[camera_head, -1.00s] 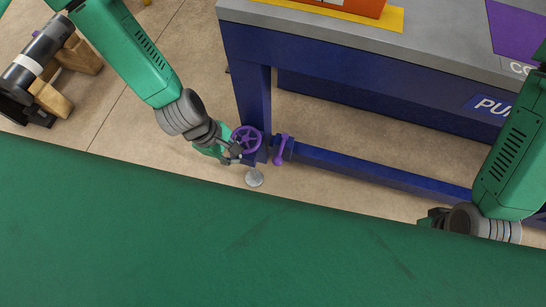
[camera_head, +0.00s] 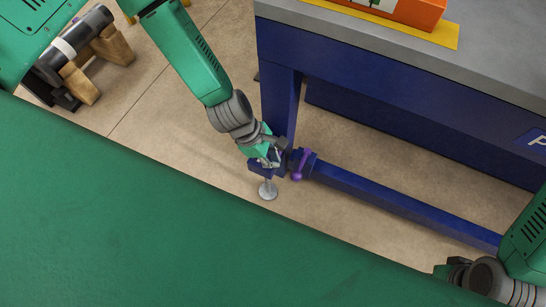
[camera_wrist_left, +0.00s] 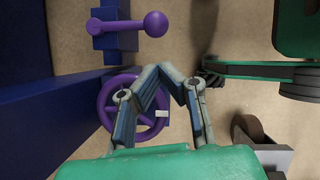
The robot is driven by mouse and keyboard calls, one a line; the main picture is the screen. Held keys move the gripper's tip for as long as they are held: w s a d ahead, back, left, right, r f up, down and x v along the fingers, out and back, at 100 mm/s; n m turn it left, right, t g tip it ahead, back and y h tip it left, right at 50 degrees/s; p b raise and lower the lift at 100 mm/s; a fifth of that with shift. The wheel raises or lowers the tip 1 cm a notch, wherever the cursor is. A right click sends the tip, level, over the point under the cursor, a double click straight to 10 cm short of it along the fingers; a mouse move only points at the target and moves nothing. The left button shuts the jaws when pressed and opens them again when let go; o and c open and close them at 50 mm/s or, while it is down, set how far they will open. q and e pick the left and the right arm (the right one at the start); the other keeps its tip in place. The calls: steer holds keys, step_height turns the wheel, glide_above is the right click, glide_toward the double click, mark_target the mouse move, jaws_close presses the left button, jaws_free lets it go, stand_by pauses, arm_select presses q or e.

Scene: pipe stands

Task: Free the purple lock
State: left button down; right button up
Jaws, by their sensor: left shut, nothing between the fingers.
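A purple handwheel (camera_wrist_left: 102,101) shows in the left wrist view, low on the blue table's leg. A purple lever with a ball end (camera_head: 301,166) sits just right of it on the blue crossbar and also shows in the left wrist view (camera_wrist_left: 152,24). I cannot tell which of the two is the lock. My left gripper (camera_head: 275,158) is over the wheel and hides it in the head view. In the left wrist view its fingertips (camera_wrist_left: 168,72) are together and empty, over the wheel's right side. My right gripper (camera_head: 448,270) is at the lower right, its fingers unclear.
The blue table (camera_head: 400,105) with a grey top stands ahead; an orange box (camera_head: 405,10) is on it. The blue crossbar (camera_head: 390,202) runs right from the leg. A black-and-wood object (camera_head: 85,55) lies at left.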

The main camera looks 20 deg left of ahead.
mark_target(301, 165)
arm_select(q)
steer(key=b+x, duration=0.2)
steer(key=x, duration=0.4)
steer(key=shift+f, duration=0.2)
steer(key=shift+d, duration=0.2)
